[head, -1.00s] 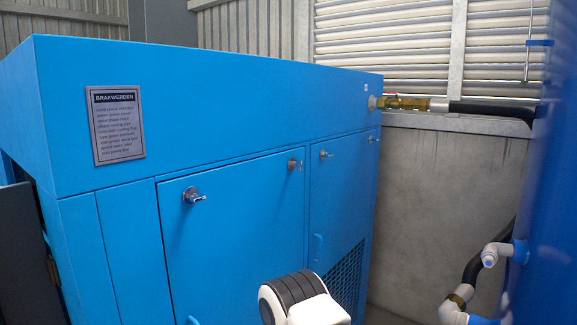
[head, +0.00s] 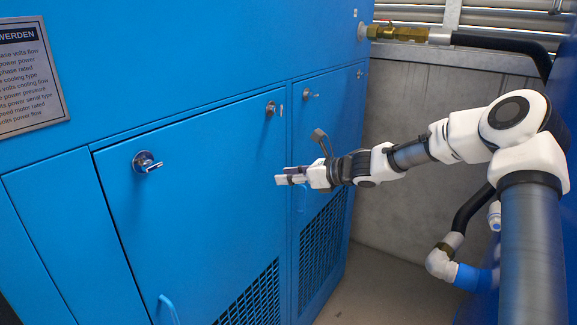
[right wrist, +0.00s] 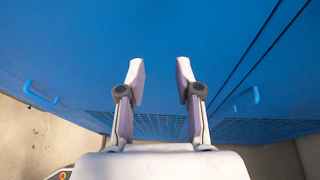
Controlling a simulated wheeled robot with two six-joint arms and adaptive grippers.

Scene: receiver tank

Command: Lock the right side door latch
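The blue cabinet (head: 215,150) has two doors side by side. The left door carries a silver latch (head: 147,162) at its upper left, its lever pointing right, and another latch (head: 271,108) at its upper right. The right door has a latch (head: 310,94) at its upper left, its lever roughly sideways, and a small one (head: 360,73) at its upper right. My right gripper (head: 284,178) is in front of the doors near their seam, below the latches and apart from them. Its fingers are open and empty in the right wrist view (right wrist: 160,75), where no latch shows. My left gripper is out of view.
Door handles (head: 168,308) stick out low on the doors; two handles show in the right wrist view, left (right wrist: 40,95) and right (right wrist: 246,99). A brass valve (head: 395,33) with a black hose is at the back. A white pipe elbow (head: 441,264) stands at right.

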